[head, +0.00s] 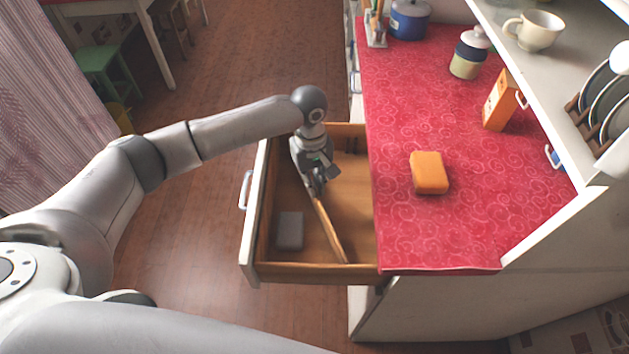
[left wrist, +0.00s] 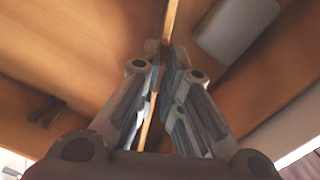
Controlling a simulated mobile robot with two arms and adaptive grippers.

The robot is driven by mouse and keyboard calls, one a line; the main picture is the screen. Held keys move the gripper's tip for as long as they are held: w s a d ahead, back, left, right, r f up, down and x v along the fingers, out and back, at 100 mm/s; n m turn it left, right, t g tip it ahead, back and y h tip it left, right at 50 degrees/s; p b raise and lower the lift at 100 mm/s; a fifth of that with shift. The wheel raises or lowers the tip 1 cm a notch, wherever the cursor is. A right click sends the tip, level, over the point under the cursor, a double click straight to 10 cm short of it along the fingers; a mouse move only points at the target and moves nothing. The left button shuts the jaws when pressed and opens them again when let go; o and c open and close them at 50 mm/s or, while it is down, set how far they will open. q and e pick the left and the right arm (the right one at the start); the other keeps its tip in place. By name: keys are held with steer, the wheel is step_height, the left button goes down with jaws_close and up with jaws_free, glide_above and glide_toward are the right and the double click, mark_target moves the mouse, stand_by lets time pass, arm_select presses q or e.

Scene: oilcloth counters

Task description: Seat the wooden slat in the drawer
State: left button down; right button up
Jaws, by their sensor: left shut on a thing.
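The wooden slat (head: 328,229) is long, thin and light brown. It runs slantwise at the open drawer (head: 308,272), from my left gripper toward the drawer's near wall. My left gripper (head: 318,187) is over the drawer and shut on the slat near its far part. In the left wrist view the slat (left wrist: 170,18) passes between the fingertips of my left gripper (left wrist: 166,50). I cannot tell whether the slat touches the drawer floor. The slat's far end is partly hidden by the gripper. My right gripper is not in view.
A grey block (head: 290,230) lies in the drawer, left of the slat; it also shows in the left wrist view (left wrist: 236,25). An orange sponge-like block (head: 429,172) lies on the red counter (head: 400,110) to the right.

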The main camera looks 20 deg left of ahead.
arm_select(q)
steer(key=shift+f, duration=0.15)
steer(key=c, duration=1.6)
jaws_free()
steer(key=shift+f, duration=0.1)
step_height(320, 180, up, 12)
steer(key=b, duration=0.1)
steer(key=shift+w+a, duration=0.4)
